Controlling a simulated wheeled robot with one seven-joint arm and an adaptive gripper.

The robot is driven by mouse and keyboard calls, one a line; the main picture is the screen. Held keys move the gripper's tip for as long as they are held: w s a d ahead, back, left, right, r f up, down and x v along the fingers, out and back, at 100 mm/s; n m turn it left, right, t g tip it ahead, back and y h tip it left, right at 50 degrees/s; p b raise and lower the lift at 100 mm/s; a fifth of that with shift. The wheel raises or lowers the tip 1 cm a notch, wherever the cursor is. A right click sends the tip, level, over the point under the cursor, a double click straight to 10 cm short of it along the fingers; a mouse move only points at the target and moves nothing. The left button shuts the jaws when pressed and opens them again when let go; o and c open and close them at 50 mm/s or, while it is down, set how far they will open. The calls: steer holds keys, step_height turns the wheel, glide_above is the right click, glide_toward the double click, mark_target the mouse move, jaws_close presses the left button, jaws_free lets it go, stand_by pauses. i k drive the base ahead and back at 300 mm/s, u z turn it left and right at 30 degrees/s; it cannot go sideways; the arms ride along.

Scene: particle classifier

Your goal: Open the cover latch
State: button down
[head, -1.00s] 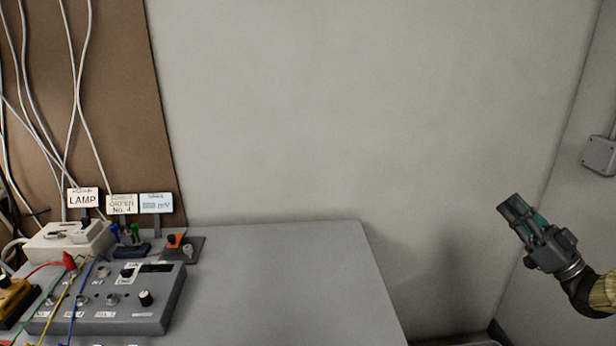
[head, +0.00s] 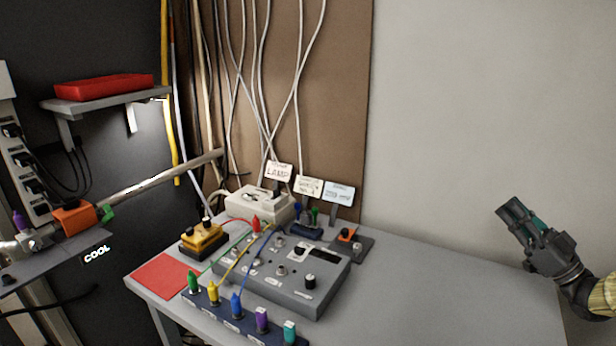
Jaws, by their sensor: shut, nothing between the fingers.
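My gripper (head: 514,211) is at the right side of the head view, shut and empty, in the air in front of the pale wall. It points up and to the left and is well apart from everything on the table. I cannot tell for sure which part is the cover latch. An orange block (head: 74,217) with a green piece (head: 105,213) beside it sits at a metal pipe on the far left. A small orange part (head: 346,233) is on a dark plate at the back of the table.
The grey table (head: 440,290) holds a grey control box (head: 290,270), a white box (head: 258,204), a yellow box (head: 203,240), a red mat (head: 165,276) and a row of colored plugs (head: 236,306). A red tray (head: 104,87) is on a shelf. The table's right part is clear.

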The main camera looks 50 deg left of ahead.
mark_target(110, 216)
steer(key=u, duration=1.85)
